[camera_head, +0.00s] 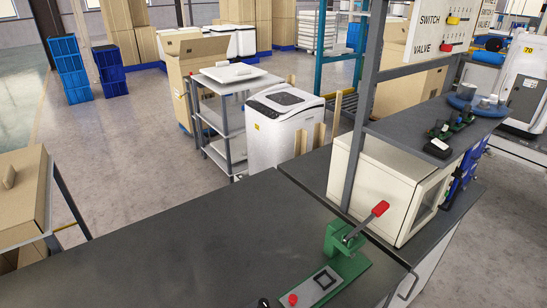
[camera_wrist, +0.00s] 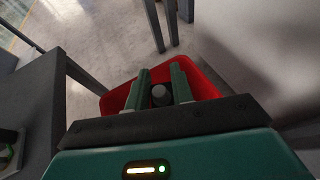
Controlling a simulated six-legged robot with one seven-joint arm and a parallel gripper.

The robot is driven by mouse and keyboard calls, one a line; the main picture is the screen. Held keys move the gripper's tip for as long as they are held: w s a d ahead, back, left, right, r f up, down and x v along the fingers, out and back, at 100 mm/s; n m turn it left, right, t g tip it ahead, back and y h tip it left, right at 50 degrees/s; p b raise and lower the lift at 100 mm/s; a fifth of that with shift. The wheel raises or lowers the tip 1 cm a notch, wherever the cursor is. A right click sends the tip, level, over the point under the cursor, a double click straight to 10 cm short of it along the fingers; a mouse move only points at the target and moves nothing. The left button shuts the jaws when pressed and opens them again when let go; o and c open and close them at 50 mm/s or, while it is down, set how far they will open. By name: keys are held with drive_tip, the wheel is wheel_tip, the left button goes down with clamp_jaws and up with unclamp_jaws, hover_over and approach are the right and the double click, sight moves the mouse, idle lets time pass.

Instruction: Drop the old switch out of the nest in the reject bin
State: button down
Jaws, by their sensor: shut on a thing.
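My gripper (camera_wrist: 158,73) shows in the wrist view with its two green fingers shut on a small dark grey round-ended piece, seemingly the old switch (camera_wrist: 161,96). The red reject bin (camera_wrist: 208,82) lies beyond and below the fingers, and the held switch is seen over its inside. The height above the bin is hard to judge. In the head view a green fixture (camera_head: 336,243) with a red-handled lever stands on the dark bench. A black square outline, seemingly the nest (camera_head: 325,278), lies on its grey plate with no switch visible in it. My gripper and the bin are out of the head view.
The dark bench (camera_head: 180,245) is mostly clear. A red button (camera_head: 293,299) sits beside the fixture. A cream cabinet (camera_head: 365,185) stands behind, under a shelf (camera_head: 410,135) holding small parts. A table edge (camera_wrist: 62,95) lies left of the bin in the wrist view.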

drive_tip(key=c, duration=1.1)
unclamp_jaws()
drive_tip(key=v, duration=1.3)
drive_tip(key=shift+s+d+r, duration=0.1)
drive_tip(key=shift+s+r, duration=0.15)
drive_tip(key=shift+s, duration=0.05)
